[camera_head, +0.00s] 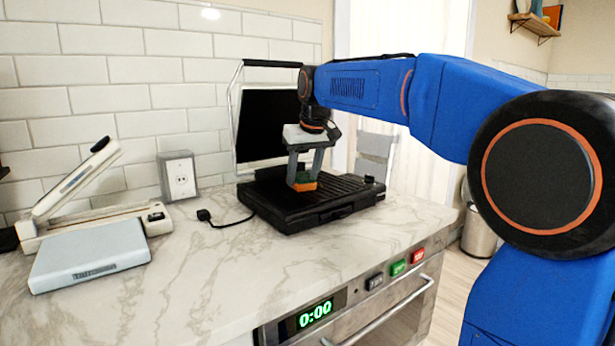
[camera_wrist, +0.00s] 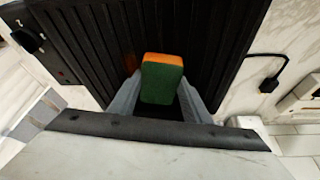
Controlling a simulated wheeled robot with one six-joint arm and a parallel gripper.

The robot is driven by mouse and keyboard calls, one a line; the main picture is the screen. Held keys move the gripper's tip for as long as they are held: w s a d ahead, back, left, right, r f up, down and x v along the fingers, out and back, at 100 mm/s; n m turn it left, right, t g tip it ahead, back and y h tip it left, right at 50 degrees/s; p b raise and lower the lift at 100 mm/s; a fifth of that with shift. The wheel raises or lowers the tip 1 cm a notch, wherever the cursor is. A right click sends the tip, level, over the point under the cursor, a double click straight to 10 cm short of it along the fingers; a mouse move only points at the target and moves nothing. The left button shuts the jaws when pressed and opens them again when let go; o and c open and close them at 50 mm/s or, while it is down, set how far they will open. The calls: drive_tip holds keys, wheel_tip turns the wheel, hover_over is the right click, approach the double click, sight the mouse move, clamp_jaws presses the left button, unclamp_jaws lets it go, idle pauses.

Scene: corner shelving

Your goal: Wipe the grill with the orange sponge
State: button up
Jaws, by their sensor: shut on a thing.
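The black grill (camera_head: 330,197) stands open on the marble counter, its lid (camera_head: 268,125) raised at the back. Its ridged plate (camera_wrist: 95,35) fills much of the wrist view. The sponge (camera_head: 304,184), orange with a green side, is between my fingers, and it also shows in the wrist view (camera_wrist: 162,80). My gripper (camera_head: 305,175) is shut on the sponge and points down over the left part of the plate. The sponge is at or just above the ridges; I cannot tell whether it touches them.
A light blue scale-like device (camera_head: 90,258) and a cream sealer-like device (camera_head: 95,215) sit on the left of the counter. A wall outlet box (camera_head: 178,177) and the grill's plug (camera_head: 204,215) are beside the grill. The counter (camera_head: 230,270) in front is clear.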

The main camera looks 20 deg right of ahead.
sight(318, 187)
drive_tip(key=shift+w+a+f, duration=0.1)
drive_tip(key=shift+w+a, duration=0.65)
drive_tip(key=shift+w, duration=0.35)
drive_tip(key=shift+w+a, duration=0.7)
drive_tip(key=shift+w, duration=0.35)
drive_tip(key=shift+w+d, duration=0.75)
drive_tip(key=shift+d, duration=0.35)
drive_tip(key=shift+s+d, duration=0.65)
drive_tip(key=shift+s, duration=0.35)
drive_tip(key=shift+s+d, duration=0.6)
drive_tip(key=shift+s, duration=0.45)
drive_tip(key=shift+s+d, duration=0.65)
drive_tip(key=shift+s, duration=0.35)
drive_tip(key=shift+s+d, duration=0.6)
drive_tip(key=shift+s, duration=0.3)
drive_tip(key=shift+s+d, duration=0.65)
drive_tip(key=shift+s, duration=0.3)
drive_tip(key=shift+s+d, duration=0.6)
drive_tip(key=shift+s, duration=0.3)
